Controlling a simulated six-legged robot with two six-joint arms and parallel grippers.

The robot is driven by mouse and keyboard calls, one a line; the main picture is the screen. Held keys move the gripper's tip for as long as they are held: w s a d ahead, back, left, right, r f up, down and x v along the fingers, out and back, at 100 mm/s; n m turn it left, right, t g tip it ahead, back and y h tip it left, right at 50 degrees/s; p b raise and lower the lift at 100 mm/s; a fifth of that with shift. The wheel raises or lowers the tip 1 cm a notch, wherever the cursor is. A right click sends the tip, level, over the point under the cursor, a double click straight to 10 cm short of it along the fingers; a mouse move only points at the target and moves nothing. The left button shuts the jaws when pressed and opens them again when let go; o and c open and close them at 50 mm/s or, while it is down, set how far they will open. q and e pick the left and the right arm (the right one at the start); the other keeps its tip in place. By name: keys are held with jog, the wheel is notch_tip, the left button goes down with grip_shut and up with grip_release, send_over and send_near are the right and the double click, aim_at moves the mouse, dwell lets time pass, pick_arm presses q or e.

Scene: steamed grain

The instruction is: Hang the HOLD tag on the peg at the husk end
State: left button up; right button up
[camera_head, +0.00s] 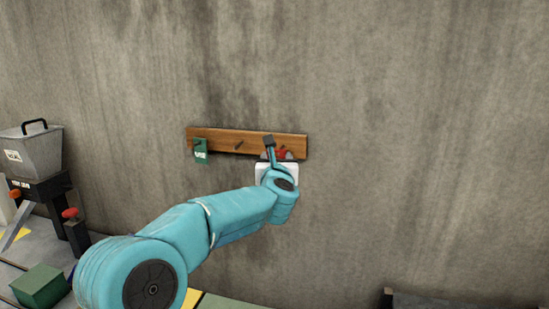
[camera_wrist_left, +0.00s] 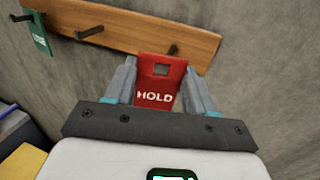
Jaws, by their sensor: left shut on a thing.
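The red HOLD tag (camera_wrist_left: 158,92) is held upright between the two fingers of my left gripper (camera_wrist_left: 157,82), which is shut on it. The tag has a square hole near its top. In the wrist view the right-hand peg (camera_wrist_left: 172,50) of the wooden rack (camera_wrist_left: 130,28) shows just above the tag; I cannot tell whether they touch. The middle peg (camera_wrist_left: 88,33) is bare. In the head view my left gripper (camera_head: 274,153) is at the rack's right end, with the red tag (camera_head: 282,154) partly hidden by it. My right gripper is not in view.
A green tag (camera_head: 200,150) hangs on the rack's left peg. A grey hopper (camera_head: 30,150) stands at the far left, with a green block (camera_head: 40,286) in front of it. The wall (camera_head: 420,150) right of the rack is bare.

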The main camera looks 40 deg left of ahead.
pick_arm(q)
jog(key=w+a+p, duration=0.1)
jog(key=w+p, duration=0.1)
jog(key=w+a+p, duration=0.1)
jog(key=w+p, duration=0.1)
jog(key=shift+w+a+p, duration=0.15)
jog(key=shift+a+p, duration=0.05)
jog(key=shift+p, duration=0.1)
jog(key=shift+w+a+f, duration=0.1)
jog(key=shift+w+f, duration=0.05)
jog(key=shift+f, duration=0.1)
jog(key=shift+w+a+f+b, duration=0.1)
jog(key=shift+w+a+b, duration=0.1)
jog(key=shift+w+b, duration=0.35)
jog(key=shift+s, duration=0.1)
jog(key=o, duration=1.2)
jog(key=shift+s, duration=0.1)
